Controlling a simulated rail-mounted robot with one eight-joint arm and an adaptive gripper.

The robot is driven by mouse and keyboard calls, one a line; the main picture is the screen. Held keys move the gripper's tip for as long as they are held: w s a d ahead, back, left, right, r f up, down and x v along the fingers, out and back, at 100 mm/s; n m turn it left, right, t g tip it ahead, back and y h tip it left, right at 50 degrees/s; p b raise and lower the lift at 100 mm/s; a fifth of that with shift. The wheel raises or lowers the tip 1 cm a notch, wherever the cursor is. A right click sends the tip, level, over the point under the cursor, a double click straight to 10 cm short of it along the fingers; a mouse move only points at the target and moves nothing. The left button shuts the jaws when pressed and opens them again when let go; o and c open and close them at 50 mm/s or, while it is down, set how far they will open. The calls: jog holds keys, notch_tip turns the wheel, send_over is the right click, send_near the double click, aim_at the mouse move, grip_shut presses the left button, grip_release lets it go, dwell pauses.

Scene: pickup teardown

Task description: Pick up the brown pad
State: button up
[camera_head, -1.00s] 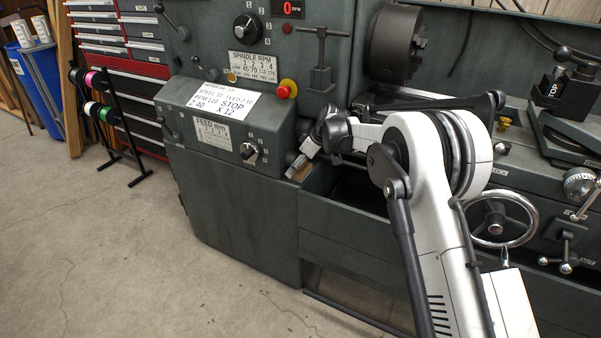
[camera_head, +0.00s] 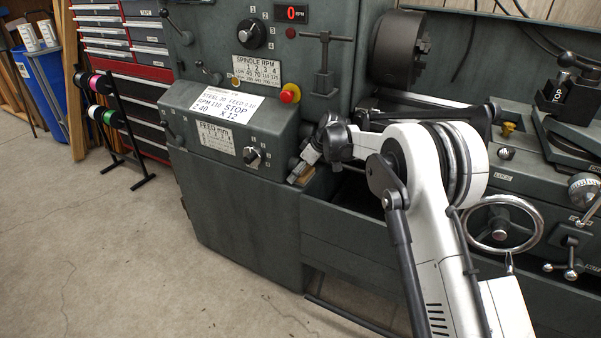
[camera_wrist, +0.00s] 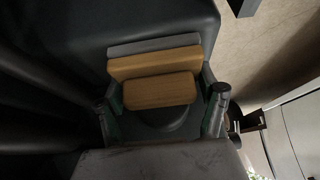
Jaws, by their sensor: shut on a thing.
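The brown pad (camera_wrist: 160,90) is a small, wood-coloured block between the two fingers of my gripper (camera_wrist: 162,112) in the wrist view. Behind it are a wider tan layer (camera_wrist: 153,66) and a grey layer (camera_wrist: 153,45); I cannot tell whether these are separate pieces. My gripper is shut on the brown pad. In the head view my gripper (camera_head: 303,168) points down at the lathe's front, with a bit of brown (camera_head: 309,173) showing at its tip. My wrist partly hides that spot.
The dark green lathe (camera_head: 240,215) stands close around my gripper, with its control panel (camera_head: 222,110) to the left and a handwheel (camera_head: 500,225) to the right. A recessed tray (camera_head: 350,235) lies beside my arm. The concrete floor (camera_head: 120,260) at the left is open.

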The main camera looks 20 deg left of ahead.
jog(key=shift+r, duration=0.75)
notch_tip(320, 180, up, 2)
jog(key=shift+r+p, duration=0.2)
jog(key=shift+p, duration=0.45)
jog(key=s+d+p, duration=0.1)
jog(key=s+d, duration=0.3)
jog(key=s, duration=0.3)
jog(key=s+d+p, duration=0.1)
jog(key=s+d, duration=0.4)
jog(key=s, duration=0.3)
jog(key=shift+s+f, duration=0.25)
jog(key=shift+d, duration=0.1)
